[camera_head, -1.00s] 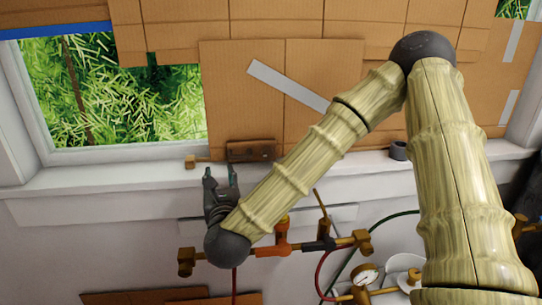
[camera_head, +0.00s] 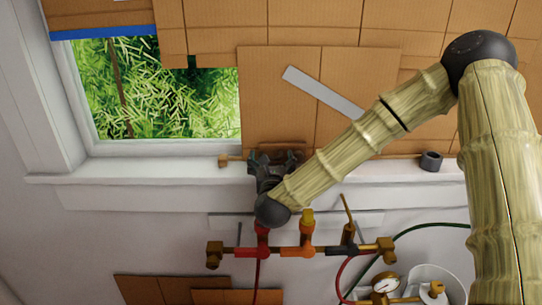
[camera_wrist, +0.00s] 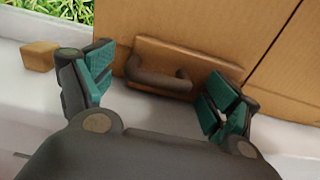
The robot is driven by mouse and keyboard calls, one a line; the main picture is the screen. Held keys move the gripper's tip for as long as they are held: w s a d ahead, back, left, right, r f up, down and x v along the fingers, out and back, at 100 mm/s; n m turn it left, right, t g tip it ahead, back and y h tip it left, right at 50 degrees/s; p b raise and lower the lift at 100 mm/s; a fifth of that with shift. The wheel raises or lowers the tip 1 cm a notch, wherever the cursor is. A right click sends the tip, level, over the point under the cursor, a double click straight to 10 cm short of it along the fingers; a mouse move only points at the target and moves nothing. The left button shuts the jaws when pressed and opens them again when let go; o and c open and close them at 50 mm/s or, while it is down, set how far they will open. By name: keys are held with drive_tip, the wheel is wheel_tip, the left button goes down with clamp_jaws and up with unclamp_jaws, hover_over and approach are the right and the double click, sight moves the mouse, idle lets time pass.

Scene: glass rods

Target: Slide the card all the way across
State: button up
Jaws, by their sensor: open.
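The card is a brown cardboard panel (camera_head: 275,95) at the right of the window in the head view; the left part of the window (camera_head: 160,105) is uncovered. In the wrist view the card (camera_wrist: 215,25) carries a wooden plate (camera_wrist: 215,68) with a dark curved handle (camera_wrist: 150,79) at its lower edge. My gripper (camera_head: 275,158) is at this handle and largely hides it in the head view. In the wrist view my gripper (camera_wrist: 160,84) is open, with one teal-padded finger on each side of the handle. Whether the fingers touch it I cannot tell.
A small wooden block (camera_head: 223,161) is on the sill left of the handle, also in the wrist view (camera_wrist: 38,56). A dark ring (camera_head: 431,161) sits on the sill at right. Below my gripper is a brass and red torch manifold (camera_head: 307,250) with hoses.

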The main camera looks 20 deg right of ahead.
drive_tip(key=shift+w+d+f, duration=0.1)
drive_tip(key=shift+w, duration=0.3)
drive_tip(key=shift+s, duration=0.1)
drive_tip(key=shift+c, duration=0.3)
